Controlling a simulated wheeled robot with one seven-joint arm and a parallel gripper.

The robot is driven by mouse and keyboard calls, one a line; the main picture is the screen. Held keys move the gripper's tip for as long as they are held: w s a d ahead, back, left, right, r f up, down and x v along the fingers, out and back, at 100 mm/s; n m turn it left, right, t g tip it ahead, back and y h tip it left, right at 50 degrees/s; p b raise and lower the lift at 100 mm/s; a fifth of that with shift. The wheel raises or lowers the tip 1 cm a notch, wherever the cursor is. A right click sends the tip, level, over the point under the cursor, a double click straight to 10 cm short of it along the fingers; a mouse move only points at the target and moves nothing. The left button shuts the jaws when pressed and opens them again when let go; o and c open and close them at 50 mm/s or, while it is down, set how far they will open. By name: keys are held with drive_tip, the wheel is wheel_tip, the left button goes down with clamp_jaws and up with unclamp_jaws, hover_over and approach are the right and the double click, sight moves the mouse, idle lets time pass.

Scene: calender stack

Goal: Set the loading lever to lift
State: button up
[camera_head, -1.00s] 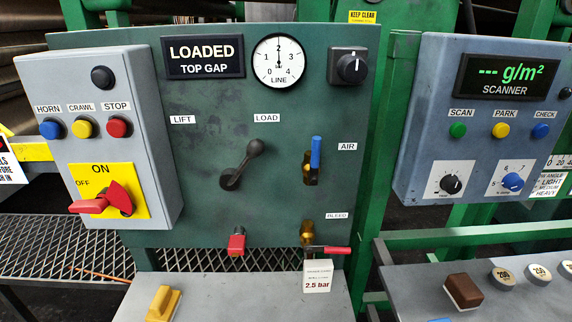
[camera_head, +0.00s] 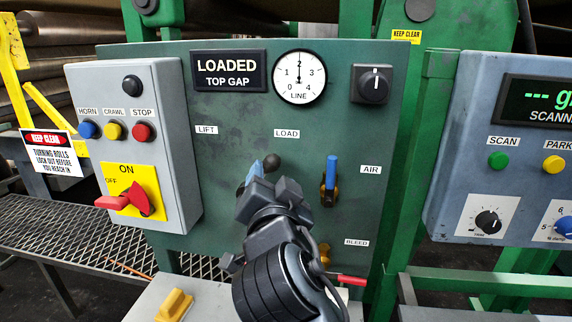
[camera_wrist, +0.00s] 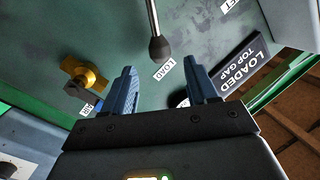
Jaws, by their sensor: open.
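The LIFT label (camera_head: 206,130) is to the left. My gripper (camera_head: 257,172) is in front of the panel, close to the knob. In the wrist view my gripper (camera_wrist: 161,66) is open, with two blue fingers apart. The lever knob (camera_wrist: 161,49) appears in line with the gap between them, just past the tips, with nothing gripped.
The display (camera_head: 228,71) reads LOADED TOP GAP. A blue-handled AIR valve (camera_head: 331,174) is close on the right. A grey switch box (camera_head: 168,103) with a red ON/OFF handle (camera_head: 130,199) is on the left. A red-handled bleed valve (camera_head: 351,281) is below.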

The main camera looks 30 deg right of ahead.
sight(272, 166)
drive_tip(key=p+x, duration=0.1)
drive_tip(key=x, duration=0.6)
drive_tip(key=shift+w+d+p, duration=0.1)
drive_tip(key=shift+w+p, duration=0.15)
drive_tip(key=shift+p, duration=0.1)
drive_tip(key=shift+f, duration=0.1)
clamp_jaws()
